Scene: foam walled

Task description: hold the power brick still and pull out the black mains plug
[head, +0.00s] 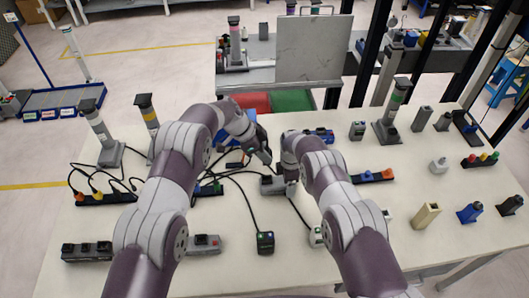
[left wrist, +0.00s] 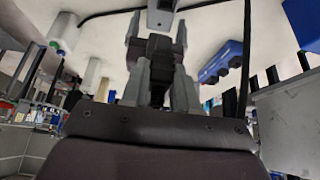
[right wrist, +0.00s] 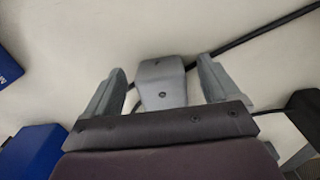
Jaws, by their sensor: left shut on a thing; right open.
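My left gripper (head: 260,152) comes down near the table's middle, and its jaws are shut on a black plug (left wrist: 156,58). In the left wrist view, a grey block that looks like the power brick (left wrist: 161,14) lies just beyond the fingertips, partly cut off by the frame edge. In the head view the grey brick (head: 271,185) lies beside my right gripper (head: 290,186). In the right wrist view a grey tapered body (right wrist: 161,82), probably the brick, sits between my open right fingers, with gaps on both sides. Whether the plug is seated in the brick cannot be told.
Black cables run over the white table (head: 330,225). A power strip (head: 104,198) with coloured plugs stands at left, and another strip (head: 373,176) is right of my right gripper. A black adapter (head: 265,242) is in front. Several blocks stand at right.

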